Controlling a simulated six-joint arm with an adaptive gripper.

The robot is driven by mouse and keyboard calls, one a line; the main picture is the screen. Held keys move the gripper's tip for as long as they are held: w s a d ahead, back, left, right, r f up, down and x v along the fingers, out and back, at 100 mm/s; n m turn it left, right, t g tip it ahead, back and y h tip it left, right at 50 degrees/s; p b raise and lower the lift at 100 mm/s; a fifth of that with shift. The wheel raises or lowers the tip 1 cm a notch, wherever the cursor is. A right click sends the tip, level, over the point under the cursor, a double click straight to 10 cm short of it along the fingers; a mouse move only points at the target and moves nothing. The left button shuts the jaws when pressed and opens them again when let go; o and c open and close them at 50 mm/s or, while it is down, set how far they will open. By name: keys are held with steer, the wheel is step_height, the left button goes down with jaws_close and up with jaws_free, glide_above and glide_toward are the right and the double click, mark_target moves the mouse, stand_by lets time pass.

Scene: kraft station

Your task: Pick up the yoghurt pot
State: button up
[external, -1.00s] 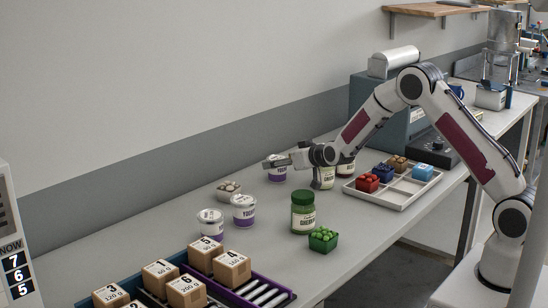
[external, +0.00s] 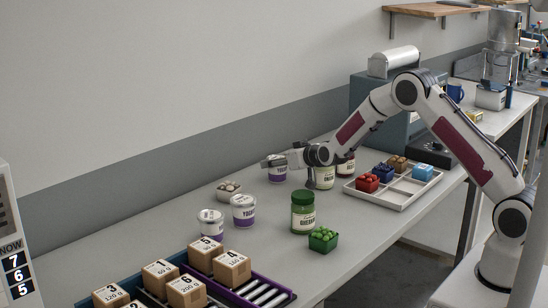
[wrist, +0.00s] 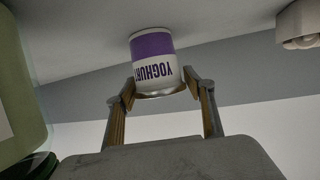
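A white and purple yoghurt pot (external: 278,175) stands on the bench at the back, below my gripper (external: 276,162). In the wrist view the pot (wrist: 153,62) appears upside down, with its label and lid rim showing. My gripper (wrist: 160,85) is spread wide, with one fingertip at each side of the pot near the lid. I cannot tell whether the fingertips touch it. Two similar yoghurt pots, one (external: 243,211) beside the other (external: 211,223), stand nearer the front left.
A green jar (external: 303,213) and a green punnet (external: 323,239) stand in front. A pale jar (external: 324,177) is close to my wrist. An egg-like carton (external: 228,188) lies left. A white tray (external: 404,200) with coloured punnets is right; numbered boxes (external: 232,267) are front left.

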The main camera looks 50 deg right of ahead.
steer(key=c, duration=0.6)
steer(key=shift+o, duration=0.2)
steer(key=shift+r, duration=0.2)
steer(key=shift+r, duration=4.85)
